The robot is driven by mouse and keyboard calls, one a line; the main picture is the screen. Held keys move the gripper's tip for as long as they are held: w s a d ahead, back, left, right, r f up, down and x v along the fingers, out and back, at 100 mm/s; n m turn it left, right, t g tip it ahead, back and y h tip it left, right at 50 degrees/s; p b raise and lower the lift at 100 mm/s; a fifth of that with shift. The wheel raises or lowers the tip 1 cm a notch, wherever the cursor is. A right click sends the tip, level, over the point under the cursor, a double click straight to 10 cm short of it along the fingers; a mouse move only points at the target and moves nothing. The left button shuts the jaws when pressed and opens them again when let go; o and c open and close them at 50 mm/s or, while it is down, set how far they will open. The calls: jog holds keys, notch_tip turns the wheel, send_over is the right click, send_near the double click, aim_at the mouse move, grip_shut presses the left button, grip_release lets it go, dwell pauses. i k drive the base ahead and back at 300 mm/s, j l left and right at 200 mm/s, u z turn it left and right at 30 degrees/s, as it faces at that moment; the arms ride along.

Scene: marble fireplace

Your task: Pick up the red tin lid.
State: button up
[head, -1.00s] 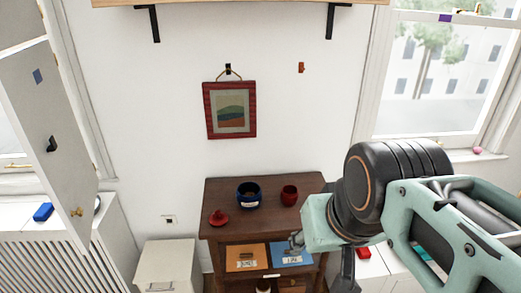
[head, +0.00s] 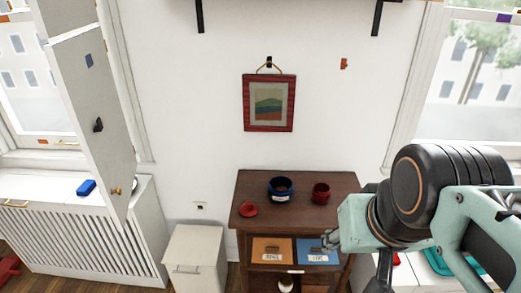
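The red tin lid (head: 248,209) lies on the left front part of the dark wooden cabinet top (head: 258,187). It is small and round with a raised middle. A red tin (head: 321,193) stands to the right on the same top. My gripper (head: 356,257) is at the right front of the cabinet, well to the right of the lid and apart from it. Its two fingers look spread, with nothing seen between them. The arm partly hides the cabinet's right side.
Below the top are an orange drawer (head: 271,250) and a blue drawer (head: 316,252). A white bin (head: 193,257) stands left of the cabinet. An open white door (head: 92,120) and radiator cover (head: 75,235) are farther left.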

aim_at(249, 209)
jog(key=i+j+z, duration=0.5)
jog(key=j, duration=0.15)
jog(key=i+j+z, duration=0.25)
jog(key=j, duration=0.15)
jog(key=i+j, duration=0.1)
jog(key=i, duration=0.35)
jog(key=k+j+z, duration=0.3)
jog(key=i+j, duration=0.05)
